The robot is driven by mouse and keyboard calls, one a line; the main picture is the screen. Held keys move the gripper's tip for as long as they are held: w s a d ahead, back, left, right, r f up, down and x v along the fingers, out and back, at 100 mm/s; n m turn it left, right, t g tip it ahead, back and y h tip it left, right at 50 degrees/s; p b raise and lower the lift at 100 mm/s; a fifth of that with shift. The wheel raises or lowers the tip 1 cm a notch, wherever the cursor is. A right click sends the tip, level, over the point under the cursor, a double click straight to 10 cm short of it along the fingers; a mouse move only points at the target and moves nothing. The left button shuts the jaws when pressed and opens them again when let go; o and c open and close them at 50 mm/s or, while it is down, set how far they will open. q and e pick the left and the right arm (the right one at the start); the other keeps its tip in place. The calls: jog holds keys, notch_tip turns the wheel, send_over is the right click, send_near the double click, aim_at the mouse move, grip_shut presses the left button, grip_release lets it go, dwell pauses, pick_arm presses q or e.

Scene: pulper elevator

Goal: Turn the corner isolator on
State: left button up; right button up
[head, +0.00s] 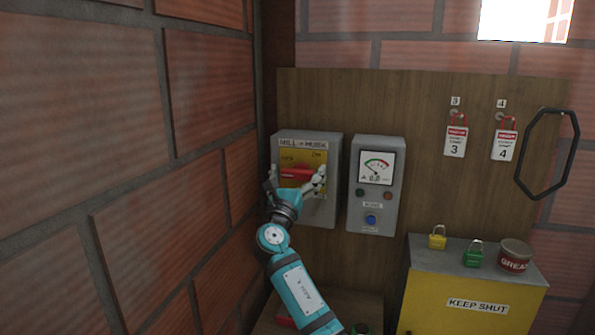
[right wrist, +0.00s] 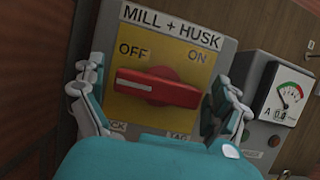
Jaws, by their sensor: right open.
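The corner isolator is a grey box (head: 331,150) labelled MILL + HUSK, mounted on the wooden board beside the left brick wall. Its yellow plate (right wrist: 190,55) reads OFF at upper left and ON at upper right. The red handle (right wrist: 158,88) lies nearly level across the plate, its white mark at the left end, on the OFF side. It also shows in the head view (head: 296,173). My right gripper (head: 295,185) is open in front of it, with one finger beyond each end of the handle; contact cannot be told. Lettering below the handle is partly hidden by the gripper. My left gripper is out of view.
A meter box (head: 392,205) with buttons is just right of the isolator. Tags 3 (head: 456,141) and 4 (head: 504,145) hang further right, beside a black ring (head: 570,150). A yellow cabinet (head: 430,300) below bears padlocks and a grease tin (head: 514,256). The brick wall (head: 130,180) is close on the left.

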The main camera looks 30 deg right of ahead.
jog(key=c, duration=1.1)
jog(key=shift+o, duration=0.2)
